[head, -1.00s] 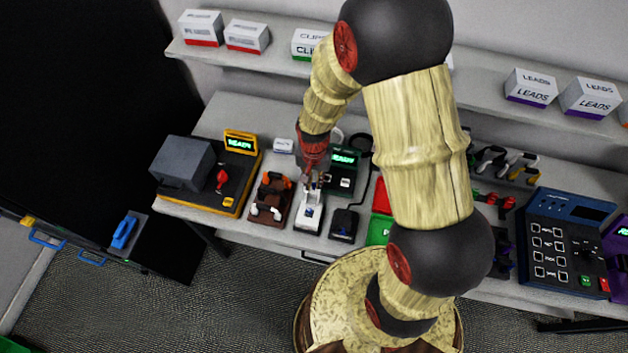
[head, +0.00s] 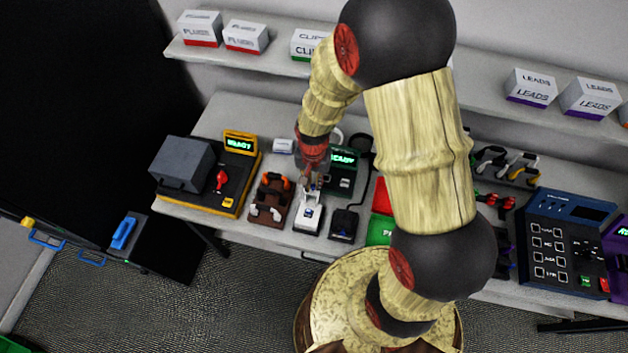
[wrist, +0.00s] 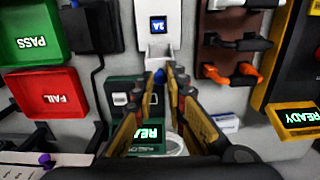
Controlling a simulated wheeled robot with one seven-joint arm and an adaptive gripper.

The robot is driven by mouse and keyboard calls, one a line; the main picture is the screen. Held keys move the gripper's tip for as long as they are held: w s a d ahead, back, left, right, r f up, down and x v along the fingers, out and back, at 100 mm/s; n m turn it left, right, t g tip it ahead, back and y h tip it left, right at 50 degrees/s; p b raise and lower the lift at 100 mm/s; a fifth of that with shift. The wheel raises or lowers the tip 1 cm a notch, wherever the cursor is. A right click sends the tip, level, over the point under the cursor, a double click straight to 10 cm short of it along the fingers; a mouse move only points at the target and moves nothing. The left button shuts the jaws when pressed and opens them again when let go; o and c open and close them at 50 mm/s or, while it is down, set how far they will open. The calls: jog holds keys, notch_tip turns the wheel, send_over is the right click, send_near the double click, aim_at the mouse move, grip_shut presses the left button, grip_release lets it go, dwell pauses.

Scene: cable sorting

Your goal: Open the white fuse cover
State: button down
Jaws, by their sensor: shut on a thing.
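The white fuse unit (head: 308,219) sits on the bench between a brown rack and a black device, and a small blue label shows on it. In the wrist view the white fuse cover (wrist: 157,52) is at top centre, below the blue label (wrist: 158,25). My gripper (wrist: 160,82) reaches the cover's near end, and its fingers are shut on it with a narrow gap. In the head view my gripper (head: 312,181) is at the far end of the white unit. The fingers hide part of the grip, and how far the cover is raised is unclear.
A brown rack (head: 269,199) with orange and white clips stands left of the unit. A green-black tester (head: 343,172) reading READY is behind right, and a black device (head: 344,224) is close on the right. A yellow-trimmed tester (head: 207,174) is further left.

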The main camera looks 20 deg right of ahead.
aim_at(312, 194)
jog(key=shift+s+a+r, duration=0.25)
jog(key=shift+s+a, duration=0.35)
jog(key=shift+s, duration=0.2)
jog(key=c, duration=1.8)
grip_release()
jog(key=shift+w+r, duration=0.15)
jog(key=shift+r, duration=0.3)
notch_tip(312, 194, up, 11)
